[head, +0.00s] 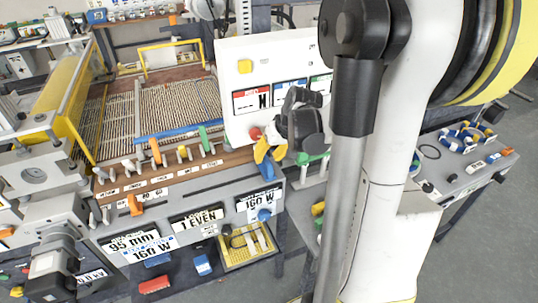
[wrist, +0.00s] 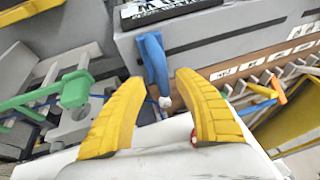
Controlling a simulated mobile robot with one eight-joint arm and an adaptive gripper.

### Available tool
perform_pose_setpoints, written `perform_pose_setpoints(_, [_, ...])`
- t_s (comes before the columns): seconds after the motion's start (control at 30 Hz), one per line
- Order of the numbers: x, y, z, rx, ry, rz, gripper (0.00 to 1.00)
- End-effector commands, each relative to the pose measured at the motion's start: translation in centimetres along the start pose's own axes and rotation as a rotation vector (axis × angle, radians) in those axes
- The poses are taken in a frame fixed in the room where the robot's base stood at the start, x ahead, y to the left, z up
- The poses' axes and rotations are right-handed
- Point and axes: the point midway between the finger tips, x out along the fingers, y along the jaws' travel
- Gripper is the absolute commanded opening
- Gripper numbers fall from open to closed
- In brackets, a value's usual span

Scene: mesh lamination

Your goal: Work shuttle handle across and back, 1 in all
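My gripper (head: 265,148) has yellow fingers and hangs near the right end of the loom-like machine, by the white panel. In the wrist view its two fingers (wrist: 160,118) are spread apart with nothing between them. A blue handle (wrist: 154,68) with a pale tip stands just beyond the fingertips, apart from them. It also shows in the head view (head: 266,169), just below the gripper. An orange handle (head: 155,151) and a green handle (head: 204,139) stand on the brown rail to the left. No label marks which handle is the shuttle's.
The white panel (head: 232,78) with several displays stands right behind my gripper. A green-topped fixture (wrist: 45,95) is at the left in the wrist view. A yellow tray (head: 238,262) sits low in front. A grey side table (head: 470,170) with coiled parts is at right.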

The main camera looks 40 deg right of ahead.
Motion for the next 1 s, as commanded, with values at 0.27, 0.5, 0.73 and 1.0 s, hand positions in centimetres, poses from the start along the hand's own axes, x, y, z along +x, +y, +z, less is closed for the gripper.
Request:
perform_pose_setpoints(0.27, [-3.5,0.0,0.0,0.001,0.0,0.0,0.38])
perform_pose_setpoints(0.5, [-8.9,0.1,0.0,0.003,0.001,0.001,0.38])
perform_pose_setpoints(0.73, [-11.7,0.1,0.0,0.001,0.0,0.001,0.38])
perform_pose_setpoints(1.0, [-12.0,0.1,0.0,0.001,0.0,0.001,0.38])
